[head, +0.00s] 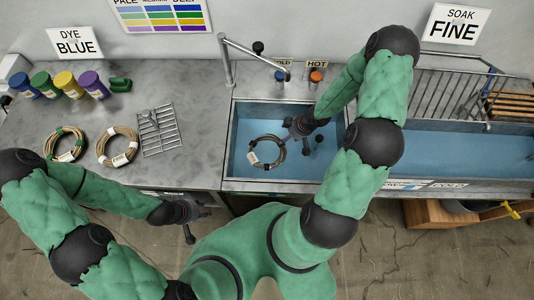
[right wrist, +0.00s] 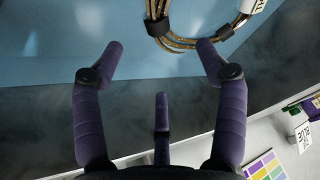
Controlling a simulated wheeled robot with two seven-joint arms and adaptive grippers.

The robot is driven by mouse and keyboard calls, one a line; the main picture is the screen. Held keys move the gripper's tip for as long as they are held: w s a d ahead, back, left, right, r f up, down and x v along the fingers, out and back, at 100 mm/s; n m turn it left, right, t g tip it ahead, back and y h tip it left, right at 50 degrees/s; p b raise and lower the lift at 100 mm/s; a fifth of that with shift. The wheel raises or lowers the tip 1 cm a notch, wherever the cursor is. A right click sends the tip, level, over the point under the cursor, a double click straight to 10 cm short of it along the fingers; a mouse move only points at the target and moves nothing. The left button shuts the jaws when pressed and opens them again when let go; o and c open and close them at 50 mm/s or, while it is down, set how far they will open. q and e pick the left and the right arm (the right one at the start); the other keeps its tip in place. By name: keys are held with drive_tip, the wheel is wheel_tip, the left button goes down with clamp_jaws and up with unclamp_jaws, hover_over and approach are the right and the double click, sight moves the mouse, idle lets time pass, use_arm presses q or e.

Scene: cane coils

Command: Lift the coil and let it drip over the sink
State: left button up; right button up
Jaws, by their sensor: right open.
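A brown cane coil (head: 267,164) with dark ties and a white tag lies in the blue sink basin (head: 240,118). In the right wrist view the lower curve of the coil (right wrist: 180,42) shows at the top, beyond the fingertips. My right gripper (head: 288,139) reaches over the sink at the coil's upper right. In the right wrist view its purple fingers (right wrist: 160,66) are spread wide with nothing between them. My left gripper (head: 188,216) hangs in front of the counter's front edge, away from the coil; its fingers are too small to judge.
Two more cane coils (head: 66,144) (head: 118,146) lie on the left counter (head: 192,100), beside a wire rack (head: 159,130). Several dye bottles (head: 66,84) stand behind them. A tap (head: 229,62) rises behind the sink. A long soak trough (head: 455,152) and rack are at the right.

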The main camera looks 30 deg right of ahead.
drive_tip(key=b+x, duration=0.1)
drive_tip(key=x, duration=0.1)
drive_tip(key=b+x, duration=0.1)
drive_tip(key=x, duration=0.2)
drive_tip(key=b+x, duration=0.1)
drive_tip(key=x, duration=0.2)
drive_tip(key=shift+w+f+b, duration=0.1)
drive_tip(key=shift+w+b, duration=0.2)
drive_tip(key=shift+w, duration=0.05)
clamp_jaws()
wheel_tip(320, 180, up, 10)
drive_tip(key=p, duration=0.5)
drive_tip(key=shift+p, duration=0.3)
